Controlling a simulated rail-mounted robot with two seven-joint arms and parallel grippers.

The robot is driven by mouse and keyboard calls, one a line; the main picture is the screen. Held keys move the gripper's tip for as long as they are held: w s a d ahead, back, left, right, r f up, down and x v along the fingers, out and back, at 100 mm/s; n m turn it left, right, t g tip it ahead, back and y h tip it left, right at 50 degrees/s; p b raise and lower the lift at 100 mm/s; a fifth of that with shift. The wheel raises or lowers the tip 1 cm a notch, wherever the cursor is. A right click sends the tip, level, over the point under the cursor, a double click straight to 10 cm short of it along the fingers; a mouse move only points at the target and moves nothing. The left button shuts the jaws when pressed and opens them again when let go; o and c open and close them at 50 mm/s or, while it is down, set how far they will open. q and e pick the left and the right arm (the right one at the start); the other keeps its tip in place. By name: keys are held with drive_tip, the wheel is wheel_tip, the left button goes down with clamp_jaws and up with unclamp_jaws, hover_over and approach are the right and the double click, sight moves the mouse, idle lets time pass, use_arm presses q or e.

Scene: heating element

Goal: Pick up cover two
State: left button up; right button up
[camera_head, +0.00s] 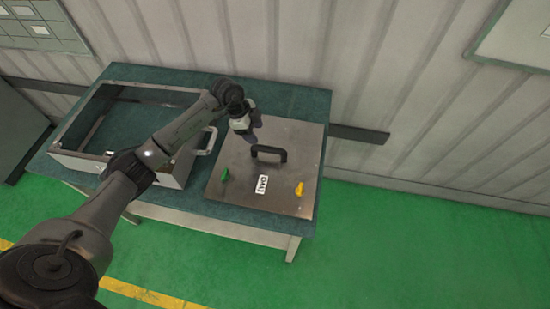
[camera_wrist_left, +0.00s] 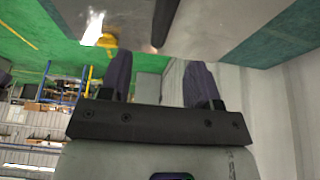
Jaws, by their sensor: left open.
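A square metal cover (camera_head: 235,185) with a black handle (camera_head: 268,153) lies flat on the right part of the table; I take it to be cover two. It bears a white label (camera_head: 262,184), a green knob (camera_head: 224,175) and a yellow knob (camera_head: 299,189). My left gripper (camera_head: 255,123) is open and empty, over the cover's far left edge, behind and left of the handle. In the left wrist view, its fingers (camera_wrist_left: 160,80) are apart, and the dark handle (camera_wrist_left: 165,22) shows beyond them, not between them. My right gripper is out of view.
The teal-topped table (camera_head: 300,98) stands against a corrugated wall (camera_head: 300,40). An open metal frame box (camera_head: 172,173) with a side handle (camera_head: 207,140) sits left of the cover, partly hidden by my left arm. Green floor (camera_head: 420,245) is clear at the right.

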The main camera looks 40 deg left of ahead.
sight(268, 147)
use_arm(q)
drive_tip(key=x, duration=0.5)
drive_tip(key=shift+d+f, duration=0.2)
drive_tip(key=shift+f, duration=0.15)
drive_tip(key=shift+w+x, duration=0.15)
drive_tip(key=shift+x, duration=1.15)
drive_tip(key=shift+w+x, duration=0.2)
drive_tip(key=shift+x, duration=1.1)
drive_tip(key=shift+c, duration=0.4)
clamp_jaws()
drive_tip(key=shift+r, duration=0.1)
drive_tip(key=shift+r, duration=0.1)
